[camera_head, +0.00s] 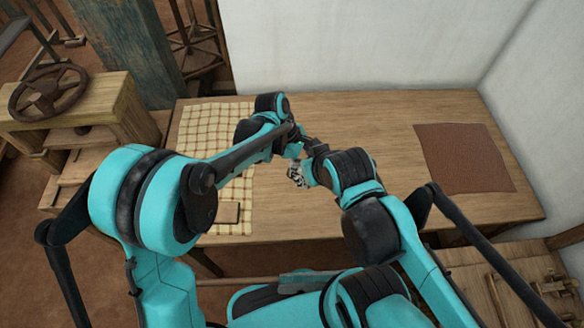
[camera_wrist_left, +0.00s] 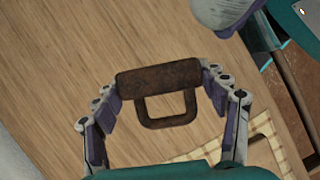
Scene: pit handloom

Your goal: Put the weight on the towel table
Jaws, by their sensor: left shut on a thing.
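The weight (camera_wrist_left: 158,80) is a rusty brown bar with a squared loop handle. My left gripper (camera_wrist_left: 165,88) is shut on it, one finger at each end, in the left wrist view. Bare wood shows behind it. The wooden towel table (camera_head: 370,115) carries a cream checked towel (camera_head: 212,125) on its left part. In the head view the weight is not clearly visible. Both arms meet over the table, just right of the towel. A small pale-and-dark gripper part shows there, but I cannot tell which arm it belongs to. The right gripper's fingers are not clear.
A brown mat (camera_head: 463,158) lies on the table's right part. A small wooden block (camera_head: 228,212) lies at the towel's near end. A wheel (camera_head: 48,92) stands on a wooden frame at left. White walls close the back and right. The table between arms and mat is clear.

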